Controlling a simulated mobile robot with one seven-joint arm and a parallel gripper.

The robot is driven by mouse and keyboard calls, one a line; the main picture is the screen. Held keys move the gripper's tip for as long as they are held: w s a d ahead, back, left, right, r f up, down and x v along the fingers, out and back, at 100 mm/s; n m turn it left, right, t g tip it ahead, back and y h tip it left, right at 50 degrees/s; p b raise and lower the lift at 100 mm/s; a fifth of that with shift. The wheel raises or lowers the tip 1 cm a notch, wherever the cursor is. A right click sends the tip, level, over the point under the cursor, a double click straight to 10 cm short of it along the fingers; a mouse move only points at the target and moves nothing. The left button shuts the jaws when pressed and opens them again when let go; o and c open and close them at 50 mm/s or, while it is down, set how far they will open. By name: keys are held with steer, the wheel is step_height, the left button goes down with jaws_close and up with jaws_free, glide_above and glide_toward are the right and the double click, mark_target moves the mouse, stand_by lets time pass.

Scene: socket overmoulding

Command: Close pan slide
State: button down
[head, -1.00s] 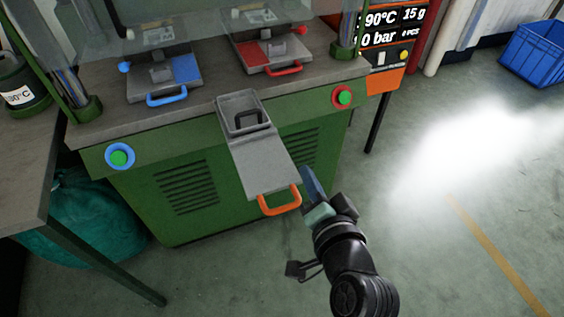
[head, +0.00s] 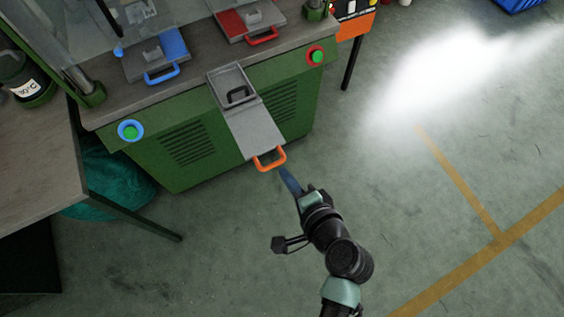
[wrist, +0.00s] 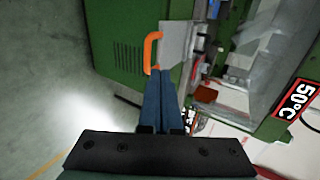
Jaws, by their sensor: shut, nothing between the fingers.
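The pan slide (head: 252,133) is a grey metal tray that sticks out from the front of the green machine. Its orange handle (head: 270,159) is at its outer end. In the wrist view the shut fingers (wrist: 164,78) point at the slide, close to the orange handle (wrist: 151,52). I cannot tell whether they touch it.
The green machine (head: 190,150) carries a blue-handled plate (head: 160,60) and a red-handled plate (head: 250,22) on its top. Green buttons sit at its left (head: 130,131) and right (head: 317,56). A grey table (head: 45,150) stands at left. The floor in front is clear.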

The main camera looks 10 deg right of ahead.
mark_target(267, 151)
steer(key=x, duration=0.9)
steer(key=shift+r, duration=0.1)
